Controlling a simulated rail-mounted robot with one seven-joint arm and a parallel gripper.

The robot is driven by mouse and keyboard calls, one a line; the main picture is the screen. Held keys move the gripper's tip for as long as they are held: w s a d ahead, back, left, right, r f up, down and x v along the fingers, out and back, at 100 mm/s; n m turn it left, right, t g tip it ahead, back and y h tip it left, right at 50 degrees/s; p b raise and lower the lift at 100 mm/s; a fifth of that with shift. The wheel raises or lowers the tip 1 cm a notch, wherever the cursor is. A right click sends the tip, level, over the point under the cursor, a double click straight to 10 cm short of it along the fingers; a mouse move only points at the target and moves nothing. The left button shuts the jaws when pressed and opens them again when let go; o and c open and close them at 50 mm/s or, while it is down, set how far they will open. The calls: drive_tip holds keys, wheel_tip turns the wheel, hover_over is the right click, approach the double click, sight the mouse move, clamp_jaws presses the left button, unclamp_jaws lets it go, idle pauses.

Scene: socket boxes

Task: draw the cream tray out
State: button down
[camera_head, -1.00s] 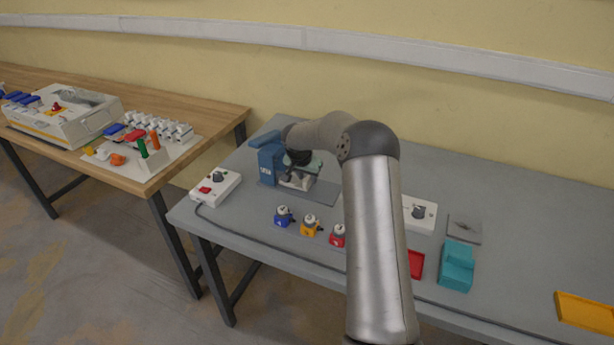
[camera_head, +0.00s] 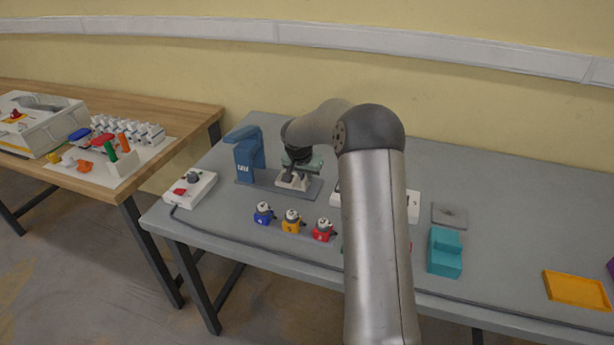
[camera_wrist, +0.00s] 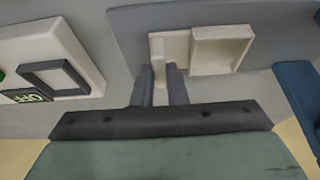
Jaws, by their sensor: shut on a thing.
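The cream tray (camera_head: 288,180) sits on the grey base plate (camera_head: 260,186) of the blue press (camera_head: 247,155), to the right of the press column and apart from it. In the wrist view the cream tray (camera_wrist: 222,48) shows a square, rimmed compartment that looks empty, with a narrow handle at its left. My gripper (camera_wrist: 160,80) is shut on this handle, one dark finger on each side. In the head view my gripper (camera_head: 298,163) is small and partly hidden behind the tray and my wrist.
A white switch box (camera_head: 190,188) stands left of the press. Blue, yellow and red small sockets (camera_head: 292,221) stand in front. Another white box (camera_head: 413,206), partly behind my arm, and a teal block (camera_head: 444,252) are to the right. An OFF-marked box (camera_wrist: 45,65) is close by my fingers.

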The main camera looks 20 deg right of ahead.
drive_tip(key=c, duration=1.4)
unclamp_jaws()
drive_tip(key=shift+s+d, duration=0.25)
drive_tip(key=shift+c, duration=0.2)
drive_tip(key=shift+r, duration=0.1)
drive_tip(key=shift+a+r, duration=0.15)
drive_tip(key=shift+r, duration=0.15)
drive_tip(key=b+v, duration=0.1)
drive_tip(key=v, duration=1.5)
drive_tip(key=shift+r, duration=0.3)
